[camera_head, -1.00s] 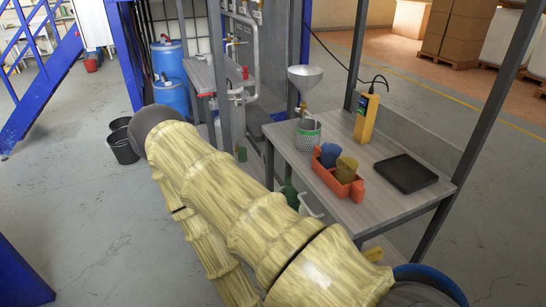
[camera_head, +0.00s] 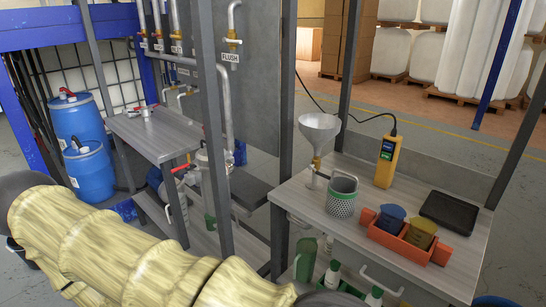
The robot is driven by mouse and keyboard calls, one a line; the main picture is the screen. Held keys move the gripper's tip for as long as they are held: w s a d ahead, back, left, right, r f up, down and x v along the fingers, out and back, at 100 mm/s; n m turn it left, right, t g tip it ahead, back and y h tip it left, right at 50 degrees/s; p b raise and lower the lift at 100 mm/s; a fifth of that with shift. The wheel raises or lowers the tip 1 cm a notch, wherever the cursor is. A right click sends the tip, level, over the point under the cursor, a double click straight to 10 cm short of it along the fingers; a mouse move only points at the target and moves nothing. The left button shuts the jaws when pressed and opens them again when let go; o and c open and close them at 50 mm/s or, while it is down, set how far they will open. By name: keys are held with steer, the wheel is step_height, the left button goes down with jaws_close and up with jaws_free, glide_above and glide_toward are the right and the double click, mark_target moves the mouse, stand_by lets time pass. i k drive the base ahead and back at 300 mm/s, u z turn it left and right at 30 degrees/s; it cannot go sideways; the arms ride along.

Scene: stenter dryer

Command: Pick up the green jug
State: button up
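A green jug-like container (camera_head: 305,259) stands below the grey worktable (camera_head: 300,203), at its left front edge. Only part of it shows, and its handle cannot be made out clearly. A smaller green object (camera_head: 210,222) is farther left, beneath the pipework; I cannot tell what it is. My sleeved arm crosses the lower left of the view, and its end is out of sight. My gripper is not in view.
The worktable holds a funnel (camera_head: 319,128), a perforated cup (camera_head: 342,196), a yellow meter (camera_head: 387,160), a black tray (camera_head: 450,213) and an orange holder (camera_head: 440,254) with blue and yellow vessels. White bottles (camera_head: 333,273) stand below. Grey posts (camera_head: 215,130) and blue drums (camera_head: 90,170) are left.

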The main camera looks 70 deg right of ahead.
mark_target(305, 262)
steer(key=i, duration=1.05)
steer(key=z, duration=2.65)
